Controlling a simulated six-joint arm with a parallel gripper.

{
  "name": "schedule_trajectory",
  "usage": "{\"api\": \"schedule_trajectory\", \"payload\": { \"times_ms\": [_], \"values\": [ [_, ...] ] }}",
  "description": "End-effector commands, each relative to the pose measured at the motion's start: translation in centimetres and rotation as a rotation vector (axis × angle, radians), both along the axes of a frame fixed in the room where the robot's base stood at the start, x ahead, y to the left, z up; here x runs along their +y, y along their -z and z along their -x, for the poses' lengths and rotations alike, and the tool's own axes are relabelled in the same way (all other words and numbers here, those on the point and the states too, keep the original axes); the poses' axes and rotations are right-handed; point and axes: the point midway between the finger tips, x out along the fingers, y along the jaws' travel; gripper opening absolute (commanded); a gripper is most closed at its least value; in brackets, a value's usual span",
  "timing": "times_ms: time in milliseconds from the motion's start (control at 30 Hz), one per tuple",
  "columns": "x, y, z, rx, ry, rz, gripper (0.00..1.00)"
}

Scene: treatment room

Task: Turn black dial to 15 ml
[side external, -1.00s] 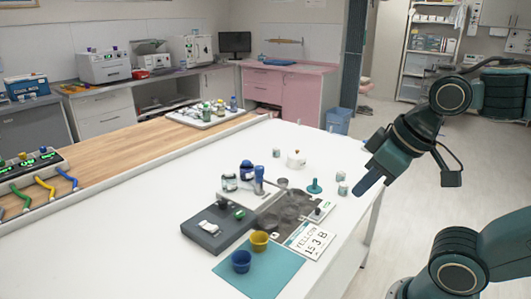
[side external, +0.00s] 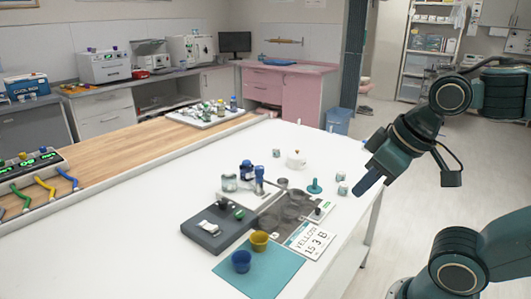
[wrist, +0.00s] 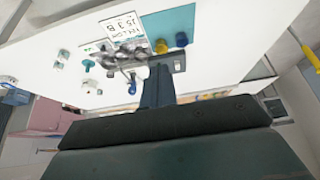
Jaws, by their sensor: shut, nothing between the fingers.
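A dark grey box (side external: 214,236) lies on the white table in the side external view. It carries a white switch (side external: 208,226), a small dark knob (side external: 223,204) and another dark knob with some green (side external: 239,213). I cannot tell which is the black dial, and any scale marks are too small to read. A white card (side external: 311,241) reads "YELLOW 15 3 B". My gripper (side external: 369,187) is shut and empty, in the air by the table's right edge, well right of the box. Its shut fingers also show in the wrist view (wrist: 158,78), hiding part of the table things.
A yellow cup (side external: 259,240) and a blue cup (side external: 241,261) stand on a teal mat (side external: 272,279). Jars (side external: 229,183), a blue-topped bottle (side external: 246,171) and a teal stand (side external: 314,187) sit behind.

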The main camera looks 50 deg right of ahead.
Motion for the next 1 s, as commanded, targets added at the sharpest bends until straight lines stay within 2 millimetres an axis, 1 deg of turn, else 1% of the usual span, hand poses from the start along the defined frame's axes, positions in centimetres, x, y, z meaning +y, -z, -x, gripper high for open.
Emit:
{"api": "schedule_trajectory", "payload": {
  "times_ms": [33,100,167,200,267,367,467,567,800,1000],
  "values": [
    [0.0,0.0,0.0,0.0,0.0,0.0,0.06],
    [0.0,0.0,0.0,0.0,-0.001,0.0,0.2],
    [0.0,-0.1,-0.2,0.001,-0.004,0.001,0.31],
    [0.0,-0.2,-0.3,0.002,-0.007,0.002,0.39],
    [0.0,-0.4,-0.7,0.005,-0.013,0.003,0.5],
    [0.1,-0.9,-1.7,0.012,-0.032,0.009,0.5],
    [0.2,-1.5,-3.2,0.021,-0.061,0.016,0.5],
    [0.2,-2.2,-5.1,0.032,-0.097,0.024,0.5],
    [0.1,-3.4,-10.5,0.058,-0.196,0.041,0.5],
    [-0.5,-3.5,-15.3,0.076,-0.279,0.051,0.5]
  ]
}}
